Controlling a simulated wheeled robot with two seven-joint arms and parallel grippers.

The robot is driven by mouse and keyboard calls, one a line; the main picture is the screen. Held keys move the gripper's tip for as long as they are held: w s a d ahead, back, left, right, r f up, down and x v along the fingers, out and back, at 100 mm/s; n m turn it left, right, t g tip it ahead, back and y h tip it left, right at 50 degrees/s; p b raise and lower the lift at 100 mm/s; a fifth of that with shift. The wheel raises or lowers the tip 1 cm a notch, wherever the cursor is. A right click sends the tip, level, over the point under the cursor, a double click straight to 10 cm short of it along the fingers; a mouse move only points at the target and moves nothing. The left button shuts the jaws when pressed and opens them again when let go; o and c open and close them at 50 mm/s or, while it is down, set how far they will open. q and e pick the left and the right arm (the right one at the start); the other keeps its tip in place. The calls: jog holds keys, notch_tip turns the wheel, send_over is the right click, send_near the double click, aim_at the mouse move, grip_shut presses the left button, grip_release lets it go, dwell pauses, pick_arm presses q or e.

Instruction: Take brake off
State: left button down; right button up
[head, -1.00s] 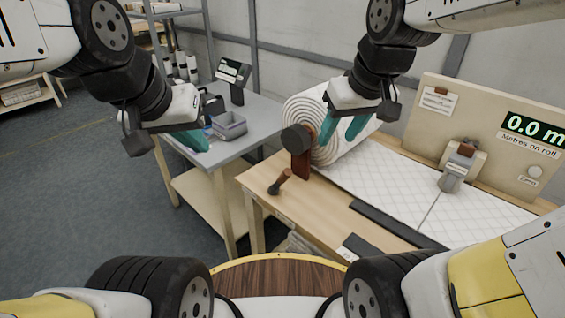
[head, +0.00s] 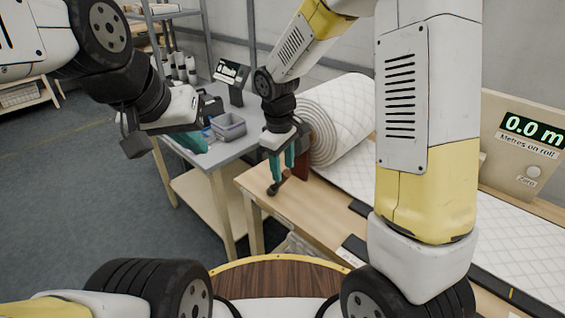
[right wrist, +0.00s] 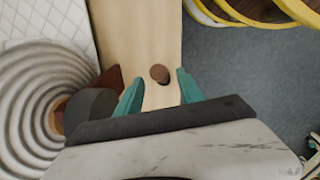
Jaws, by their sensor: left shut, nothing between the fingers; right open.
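The brake lever (head: 274,188), a short brown handle with a dark end, stands at the near left end of the wooden bench beside the quilted wadding roll (head: 318,138). My right gripper (head: 283,178) is open, pointing down over the lever, and partly hides it. In the right wrist view the lever's round brown top (right wrist: 159,73) shows between the two teal fingertips (right wrist: 159,82), apart from both. My left gripper (head: 190,143) is shut and empty, over the grey side table.
A brown bracket with a dark hub (right wrist: 90,106) stands between the roll and my right gripper. Wadding (head: 350,182) covers much of the bench (head: 300,215). The side table holds a grey bin (head: 229,126) and a small screen (head: 229,72). A metre display (head: 533,130) stands at right.

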aim_at(284, 176)
jog(key=shift+w+d+f, duration=0.1)
jog(key=shift+w+f, duration=0.05)
jog(key=shift+f, duration=1.75)
grip_shut()
